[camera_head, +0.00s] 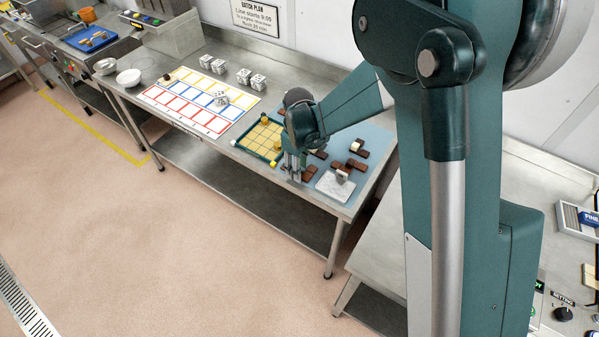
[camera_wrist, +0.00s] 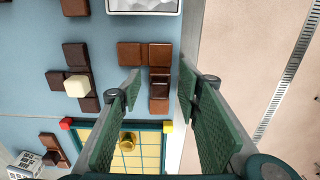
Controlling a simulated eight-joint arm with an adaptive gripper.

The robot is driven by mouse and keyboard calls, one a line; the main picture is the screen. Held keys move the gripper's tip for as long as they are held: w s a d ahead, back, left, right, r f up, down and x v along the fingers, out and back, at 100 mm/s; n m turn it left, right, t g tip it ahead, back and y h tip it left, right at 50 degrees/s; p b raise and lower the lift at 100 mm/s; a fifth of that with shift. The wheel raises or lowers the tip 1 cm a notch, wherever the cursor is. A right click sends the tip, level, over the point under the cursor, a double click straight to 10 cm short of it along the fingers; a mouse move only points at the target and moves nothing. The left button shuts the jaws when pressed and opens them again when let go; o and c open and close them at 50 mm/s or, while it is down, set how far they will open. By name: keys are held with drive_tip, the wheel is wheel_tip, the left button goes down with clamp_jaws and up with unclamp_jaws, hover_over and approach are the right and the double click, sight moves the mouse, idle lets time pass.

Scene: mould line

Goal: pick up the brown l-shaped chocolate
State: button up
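The brown L-shaped chocolate (camera_wrist: 159,82) lies on the blue mat in the wrist view, its long leg between my fingers and its short foot reaching left at the far end. My gripper (camera_wrist: 160,76) is open, with one finger on each side of the long leg and a visible gap at both. I cannot tell how high the fingertips are above the mat. In the head view my gripper (camera_head: 294,172) points down at the mat's front edge, and hides part of the chocolate area.
A yellow gridded board (camera_wrist: 148,155) with red and yellow corners lies close to the chocolate. Other dark chocolates (camera_wrist: 76,54) lie left, one with a cream cube (camera_wrist: 77,86). A white tray (camera_head: 332,190) stands near the table edge. The bench's front edge is close to my gripper.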

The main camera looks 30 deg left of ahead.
idle(0.3)
clamp_jaws()
drive_tip(key=shift+r, duration=0.1)
wheel_tip(320, 180, up, 10)
idle(0.9)
idle(0.5)
